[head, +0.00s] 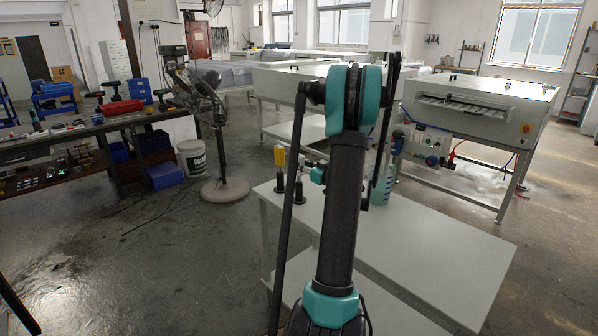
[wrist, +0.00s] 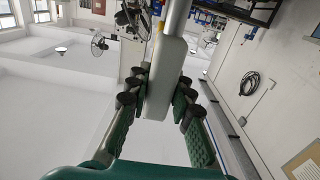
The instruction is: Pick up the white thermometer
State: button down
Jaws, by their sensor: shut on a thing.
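In the wrist view, my gripper (wrist: 158,95) is shut on the white thermometer (wrist: 167,70). The thermometer has a smooth white body with a grey metallic stem running out of the top of the picture. In the head view my own arm stands in the middle and covers much of the table; I cannot make out the thermometer there.
A white table (head: 440,255) stands ahead, its right part clear. Small black holders with a yellow-topped item (head: 280,157) stand at its back left. A fan (head: 215,120) and a cluttered workbench (head: 75,135) are left. White machines (head: 480,95) stand behind.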

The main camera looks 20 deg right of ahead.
jog(key=shift+r, duration=0.15)
notch_tip(320, 180, up, 30)
dwell(1.7)
